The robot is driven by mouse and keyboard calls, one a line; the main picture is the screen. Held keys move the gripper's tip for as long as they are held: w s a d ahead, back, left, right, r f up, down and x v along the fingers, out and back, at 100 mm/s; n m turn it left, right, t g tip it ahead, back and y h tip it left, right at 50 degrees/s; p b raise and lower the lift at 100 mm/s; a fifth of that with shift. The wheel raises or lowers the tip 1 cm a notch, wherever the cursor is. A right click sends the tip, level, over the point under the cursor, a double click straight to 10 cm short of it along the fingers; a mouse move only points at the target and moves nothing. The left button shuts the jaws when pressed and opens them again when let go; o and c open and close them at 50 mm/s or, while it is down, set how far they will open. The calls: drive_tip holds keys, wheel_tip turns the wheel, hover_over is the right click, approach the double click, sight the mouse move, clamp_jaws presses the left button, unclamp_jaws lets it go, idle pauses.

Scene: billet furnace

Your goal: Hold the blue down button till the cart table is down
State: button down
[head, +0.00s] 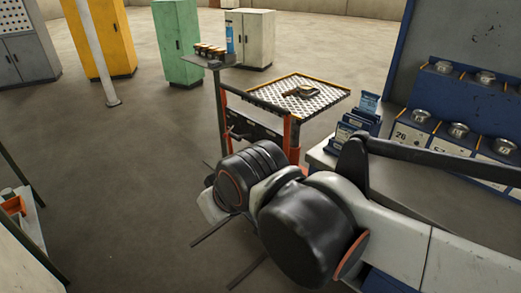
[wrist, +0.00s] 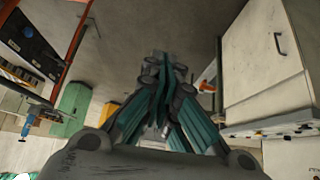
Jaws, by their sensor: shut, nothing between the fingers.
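The cart table (head: 262,98) stands beyond my arm in the head view, its tread-plate top raised on an orange and black frame. A dark panel (wrist: 30,42) beside an orange post shows at the upper left of the wrist view. A small bluish spot shows on it, but I cannot tell for certain that it is the blue down button. My gripper (wrist: 164,72) is shut and empty in the wrist view, apart from the panel and to its right. In the head view my arm hides the fingers.
A metal part (head: 303,91) lies on the cart top. A workbench (head: 425,190) with cups lies at right. Open floor (head: 120,165) is at left.

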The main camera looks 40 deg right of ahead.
drive_tip(key=w+d+r+n+g+p, duration=0.1)
drive_tip(key=w+d+r+n+p, duration=0.15)
drive_tip(key=w+r, duration=0.35)
drive_tip(key=w+d+n+g+h+p, duration=0.1)
drive_tip(key=w+d+n+p, duration=0.1)
drive_tip(key=w+d+n, duration=0.35)
drive_tip(key=w+d+n+g+h+p, duration=0.1)
drive_tip(key=w+d+n, duration=0.1)
drive_tip(key=w+d, duration=0.65)
drive_tip(key=w+d+f+n+g+h+p, duration=0.1)
drive_tip(key=w+d+f+n, duration=0.3)
drive_tip(key=d+f, duration=0.5)
drive_tip(key=w+d+f+n+g+h+p, duration=0.1)
drive_tip(key=w+d+f+n+p, duration=0.3)
drive_tip(key=w+d+f, duration=0.5)
wheel_tip(320, 180, down, 3)
drive_tip(key=shift+w+d+r+n+g, duration=0.15)
drive_tip(key=shift+d+n+g, duration=0.25)
drive_tip(key=shift+d+g, duration=0.4)
drive_tip(key=d+f+b, duration=0.4)
drive_tip(key=d+f, duration=0.3)
drive_tip(key=f, duration=0.2)
drive_tip(key=shift+w+d+f, duration=0.15)
drive_tip(key=shift+w+d, duration=0.15)
drive_tip(key=shift+w, duration=0.05)
